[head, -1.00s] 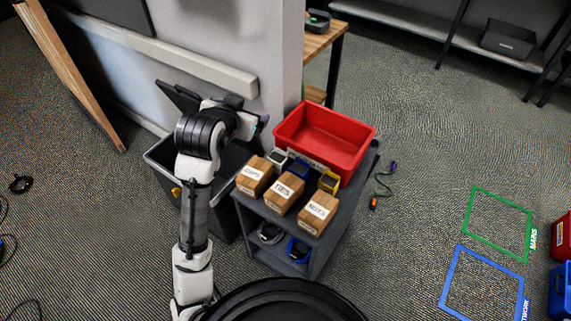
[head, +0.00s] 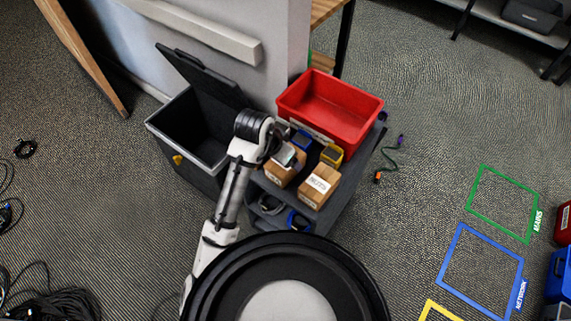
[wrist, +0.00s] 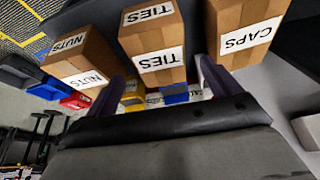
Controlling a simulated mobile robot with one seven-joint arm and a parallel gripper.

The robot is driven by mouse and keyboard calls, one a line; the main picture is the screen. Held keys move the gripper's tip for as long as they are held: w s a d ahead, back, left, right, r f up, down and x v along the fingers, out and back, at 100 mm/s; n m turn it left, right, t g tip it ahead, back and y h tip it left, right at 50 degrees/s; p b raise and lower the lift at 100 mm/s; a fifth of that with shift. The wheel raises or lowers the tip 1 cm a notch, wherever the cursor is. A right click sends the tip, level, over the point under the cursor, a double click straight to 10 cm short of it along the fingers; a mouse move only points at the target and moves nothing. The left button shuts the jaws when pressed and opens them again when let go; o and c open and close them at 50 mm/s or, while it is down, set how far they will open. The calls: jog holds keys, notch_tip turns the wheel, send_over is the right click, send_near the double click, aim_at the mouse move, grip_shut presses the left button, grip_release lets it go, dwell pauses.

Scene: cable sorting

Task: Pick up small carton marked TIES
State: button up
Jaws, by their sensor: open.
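The small carton marked TIES (wrist: 153,44) is brown with white labels and stands in the middle of a row in the wrist view. In the head view the TIES carton (head: 278,175) is partly covered by my gripper (head: 288,156). In the wrist view my gripper (wrist: 162,76) is open, with one dark finger toward each side of the TIES carton. Nothing is held. Whether the fingers touch the carton cannot be told.
The NUTS carton (wrist: 80,58) and CAPS carton (wrist: 245,32) stand close on either side. The red bin (head: 338,115) is behind on the grey cart. A black lidded bin (head: 190,132) stands left of it.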

jog(key=p+x, duration=0.1)
jog(key=x, duration=0.4)
jog(key=shift+f, duration=0.15)
jog(key=shift+a+f+b, duration=0.1)
jog(key=shift+f+b, duration=0.15)
jog(key=shift+b, duration=0.25)
dwell(0.4)
jog(key=c, duration=1.1)
jog(key=shift+r+p, duration=0.2)
jog(key=shift+p, duration=0.1)
